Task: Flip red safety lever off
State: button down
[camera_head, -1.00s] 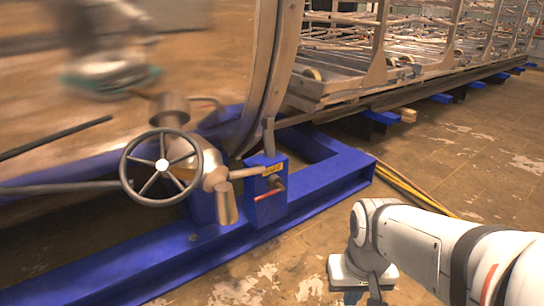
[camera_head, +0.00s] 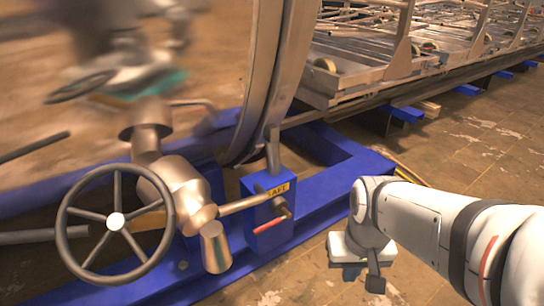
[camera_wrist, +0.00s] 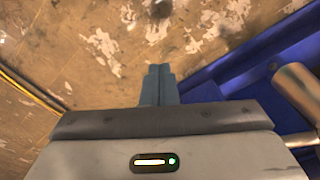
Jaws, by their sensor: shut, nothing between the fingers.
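The red lever (camera_head: 268,226) is a short red handle on the front of a blue box (camera_head: 258,240). The red lever does not show in the wrist view.
A valve handwheel (camera_head: 116,222) and metal valve body (camera_head: 185,190) stand left of the box. A blue frame (camera_head: 330,205) runs beneath it and also shows in the wrist view (camera_wrist: 235,75). A large metal ring (camera_head: 262,85) rises behind. The floor right of the frame is open.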

jog(key=m+y+p, duration=0.1)
jog(key=m+p, duration=0.9)
jog(key=m, duration=0.1)
send_over(266, 225)
jog(key=s+d, duration=0.2)
jog(key=s, duration=0.1)
jog(key=shift+w+a+r+t, duration=0.1)
jog(key=shift+r+t, duration=0.1)
jog(key=shift+t, duration=0.2)
jog(key=shift+f, duration=0.1)
jog(key=f+b, duration=0.2)
jog(key=f, duration=0.2)
jog(key=w+a+f+b, duration=0.1)
jog(key=f+b, duration=0.1)
jog(key=f, duration=0.3)
jog(key=w+f+b, duration=0.1)
jog(key=f+b, duration=0.1)
jog(key=f, duration=0.2)
jog(key=shift+w+a+f, duration=0.1)
jog(key=shift+a+f, duration=0.15)
